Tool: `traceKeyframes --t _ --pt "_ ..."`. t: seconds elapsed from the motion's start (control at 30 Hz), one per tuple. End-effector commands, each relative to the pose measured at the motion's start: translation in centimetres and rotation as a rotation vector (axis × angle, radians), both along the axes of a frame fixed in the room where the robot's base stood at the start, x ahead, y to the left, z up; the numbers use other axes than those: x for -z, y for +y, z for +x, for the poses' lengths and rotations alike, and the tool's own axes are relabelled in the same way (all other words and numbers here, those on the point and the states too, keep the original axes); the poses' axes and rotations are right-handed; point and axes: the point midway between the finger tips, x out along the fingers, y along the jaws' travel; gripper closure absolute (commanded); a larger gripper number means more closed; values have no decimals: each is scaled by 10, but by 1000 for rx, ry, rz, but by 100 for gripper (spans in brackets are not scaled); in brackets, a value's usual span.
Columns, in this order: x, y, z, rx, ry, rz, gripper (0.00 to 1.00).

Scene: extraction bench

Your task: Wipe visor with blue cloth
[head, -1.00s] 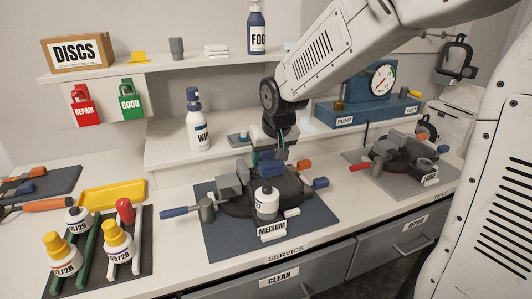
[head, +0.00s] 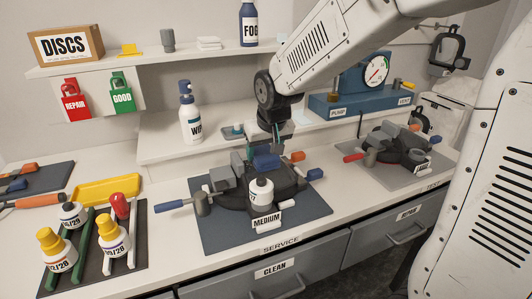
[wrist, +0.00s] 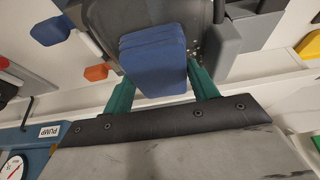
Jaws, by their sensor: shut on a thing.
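My gripper (wrist: 160,78) has green fingers and is shut on the blue cloth (wrist: 155,55), a folded pad. My gripper (head: 276,143) is partly hidden by the cloth and wrist.
A clamp with a blue handle (head: 174,205) is at left. A spray bottle (head: 190,118) stands behind. The pump unit (head: 355,101) and another mask (head: 398,143) are at right.

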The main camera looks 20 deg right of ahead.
Motion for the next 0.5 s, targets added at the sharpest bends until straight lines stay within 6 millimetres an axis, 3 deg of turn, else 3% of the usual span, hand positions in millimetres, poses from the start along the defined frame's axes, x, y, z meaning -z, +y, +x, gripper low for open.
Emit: traceKeyframes --t 0.5 --pt "-1 0 29 1 1 0 60"
